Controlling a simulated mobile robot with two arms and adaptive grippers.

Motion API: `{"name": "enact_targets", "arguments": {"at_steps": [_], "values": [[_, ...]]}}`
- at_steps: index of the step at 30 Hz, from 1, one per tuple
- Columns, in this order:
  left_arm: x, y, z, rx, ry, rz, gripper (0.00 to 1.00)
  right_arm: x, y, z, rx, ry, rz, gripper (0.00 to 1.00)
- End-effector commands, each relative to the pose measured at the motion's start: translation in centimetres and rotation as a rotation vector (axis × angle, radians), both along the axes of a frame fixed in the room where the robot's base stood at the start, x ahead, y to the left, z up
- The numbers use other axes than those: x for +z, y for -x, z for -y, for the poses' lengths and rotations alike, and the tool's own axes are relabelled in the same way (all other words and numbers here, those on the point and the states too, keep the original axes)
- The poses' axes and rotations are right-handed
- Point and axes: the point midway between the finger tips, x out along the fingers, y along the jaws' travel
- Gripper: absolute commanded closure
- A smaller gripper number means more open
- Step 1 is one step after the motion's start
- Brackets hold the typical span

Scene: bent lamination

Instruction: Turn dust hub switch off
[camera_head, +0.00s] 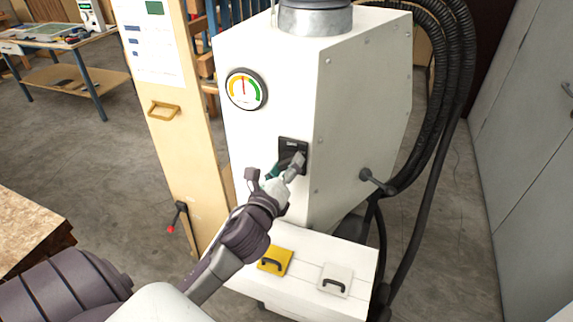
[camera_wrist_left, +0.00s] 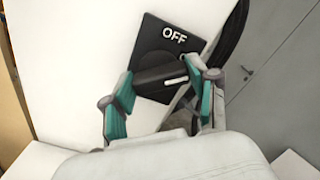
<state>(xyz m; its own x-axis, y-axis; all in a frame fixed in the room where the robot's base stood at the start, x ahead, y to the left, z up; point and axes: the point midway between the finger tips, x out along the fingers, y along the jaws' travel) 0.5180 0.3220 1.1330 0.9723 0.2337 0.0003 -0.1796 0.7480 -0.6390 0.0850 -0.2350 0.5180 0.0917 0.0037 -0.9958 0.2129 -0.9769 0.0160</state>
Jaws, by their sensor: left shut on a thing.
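The dust hub (camera_head: 350,105) is a white cabinet with a round gauge (camera_head: 246,89) on its front. Its switch is a black rotary knob on a black plate (camera_head: 293,144) below the gauge. In the left wrist view the plate (camera_wrist_left: 157,42) reads OFF at its top, and the knob (camera_wrist_left: 160,80) has a white pointer line at its right end, aimed to the right and not at OFF. My left gripper (camera_head: 290,165) is at the switch. Its teal finger pads, seen in the left wrist view (camera_wrist_left: 163,98), are shut on the knob from both sides. My right gripper is not in view.
A white ledge below the hub holds a yellow flap (camera_head: 275,261) and a white flap (camera_head: 335,280), each with a dark handle. Black hoses (camera_head: 462,80) and a black side lever (camera_head: 377,182) are on the hub's right. A wooden panel (camera_head: 170,120) stands left.

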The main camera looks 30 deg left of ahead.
Motion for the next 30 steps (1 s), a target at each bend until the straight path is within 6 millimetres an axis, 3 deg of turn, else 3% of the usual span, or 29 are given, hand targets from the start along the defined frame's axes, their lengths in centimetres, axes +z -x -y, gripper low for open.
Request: {"name": "enact_targets", "arguments": {"at_steps": [18, 30], "values": [[0.0, 0.0, -0.1, 0.001, 0.555, 0.132, 0.76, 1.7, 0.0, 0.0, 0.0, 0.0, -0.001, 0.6], [-0.1, 0.1, -0.2, 0.002, 0.798, 0.19, 0.76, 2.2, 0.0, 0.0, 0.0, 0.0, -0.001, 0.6]]}}
